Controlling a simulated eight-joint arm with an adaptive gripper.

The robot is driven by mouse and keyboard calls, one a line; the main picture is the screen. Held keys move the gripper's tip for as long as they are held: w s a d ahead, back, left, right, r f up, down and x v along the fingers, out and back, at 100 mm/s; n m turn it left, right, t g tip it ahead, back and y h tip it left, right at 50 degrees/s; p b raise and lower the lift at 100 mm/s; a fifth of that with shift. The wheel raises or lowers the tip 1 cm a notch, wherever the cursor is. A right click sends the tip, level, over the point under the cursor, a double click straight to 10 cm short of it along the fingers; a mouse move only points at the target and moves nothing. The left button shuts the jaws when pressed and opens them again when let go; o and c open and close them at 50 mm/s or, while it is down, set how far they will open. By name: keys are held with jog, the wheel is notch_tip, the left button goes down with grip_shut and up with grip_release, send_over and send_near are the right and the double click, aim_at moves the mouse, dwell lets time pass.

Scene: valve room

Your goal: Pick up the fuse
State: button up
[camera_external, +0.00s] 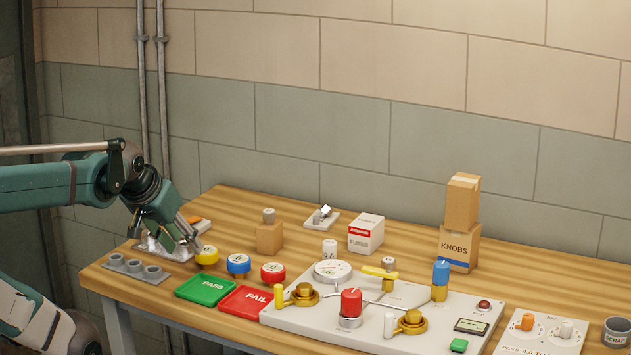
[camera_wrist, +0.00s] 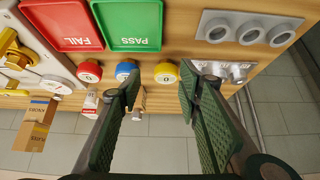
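My gripper (camera_external: 167,237) is over the left end of the bench, above a shiny metal plate with small fittings. In the wrist view its two green padded fingers (camera_wrist: 158,90) are wide apart with nothing held between them.
Yellow, blue and red round knobs (camera_external: 239,264) stand right of my gripper, behind the green PASS tray (camera_external: 205,290) and red FAIL tray (camera_external: 244,301). A grey three-cup holder (camera_external: 136,268) sits at the left edge. The valve panel (camera_external: 384,335) fills the middle front.

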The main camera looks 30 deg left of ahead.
jog(key=shift+o, duration=0.4)
jog(key=shift+r, duration=0.1)
jog(key=w+d+r+m+g+p, duration=0.2)
jog(key=w+d+r+m+p, duration=0.25)
jog(key=w+p, duration=0.2)
jog(key=m+g+p, duration=0.5)
jog(key=m+p, duration=0.8)
jog(key=p, duration=0.4)
send_over(329, 242)
jog(key=a, duration=0.1)
jog(key=f, duration=0.3)
jog(key=shift+s+a+f, duration=0.1)
jog(key=shift+a+f, duration=0.05)
jog(key=shift+a, duration=0.05)
jog(key=shift+w+d+f+m, duration=0.25)
jog(key=shift+d+f+m, duration=0.1)
jog(key=shift+d+f, duration=0.3)
jog(key=shift+f, duration=0.2)
